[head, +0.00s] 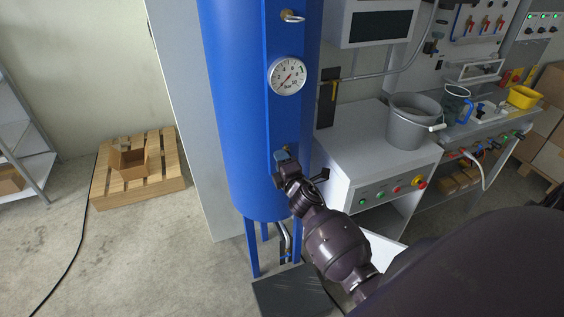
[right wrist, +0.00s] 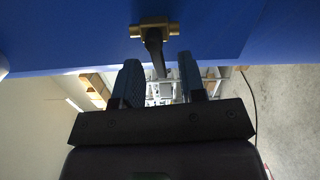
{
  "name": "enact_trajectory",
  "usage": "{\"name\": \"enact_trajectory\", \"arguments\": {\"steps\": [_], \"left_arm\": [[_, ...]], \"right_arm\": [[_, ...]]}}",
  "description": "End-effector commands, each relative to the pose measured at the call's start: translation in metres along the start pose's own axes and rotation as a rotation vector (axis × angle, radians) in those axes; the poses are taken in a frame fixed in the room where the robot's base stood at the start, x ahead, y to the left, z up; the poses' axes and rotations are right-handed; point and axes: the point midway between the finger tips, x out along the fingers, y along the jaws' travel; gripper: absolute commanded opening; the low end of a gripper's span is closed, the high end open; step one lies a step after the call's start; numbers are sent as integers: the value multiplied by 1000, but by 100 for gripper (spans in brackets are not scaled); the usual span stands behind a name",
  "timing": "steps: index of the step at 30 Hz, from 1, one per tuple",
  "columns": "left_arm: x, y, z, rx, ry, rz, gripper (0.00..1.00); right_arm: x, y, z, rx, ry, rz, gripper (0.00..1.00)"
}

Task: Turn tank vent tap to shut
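The tall blue tank (head: 235,110) stands in the middle of the head view. The vent tap has a brass body (right wrist: 155,30) on the tank wall in the right wrist view. Its dark lever (right wrist: 154,50) points down in that picture, its end between the fingers. My right gripper (right wrist: 159,74) is open, a finger on each side of the lever, with a visible gap to both. In the head view the right gripper (head: 282,156) is at the tank's front below the gauge and hides most of the tap. My left gripper is not in view.
A round pressure gauge (head: 287,76) is above the gripper on the tank. A grey bucket (head: 413,122) stands on a cabinet (head: 375,150) close to the right. A wooden pallet (head: 160,178) with an open box lies on the floor at left. The floor between pallet and tank is clear.

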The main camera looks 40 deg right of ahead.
Motion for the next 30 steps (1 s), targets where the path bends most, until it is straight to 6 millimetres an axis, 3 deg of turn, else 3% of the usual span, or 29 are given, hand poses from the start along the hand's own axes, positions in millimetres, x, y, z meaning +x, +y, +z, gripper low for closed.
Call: {"name": "enact_trajectory", "arguments": {"steps": [5,12,30], "left_arm": [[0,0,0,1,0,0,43],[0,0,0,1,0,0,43],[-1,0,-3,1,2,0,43]], "right_arm": [[0,0,0,0,0,0,37],[0,0,0,0,0,0,0],[0,4,0,134,1,0,0]]}}
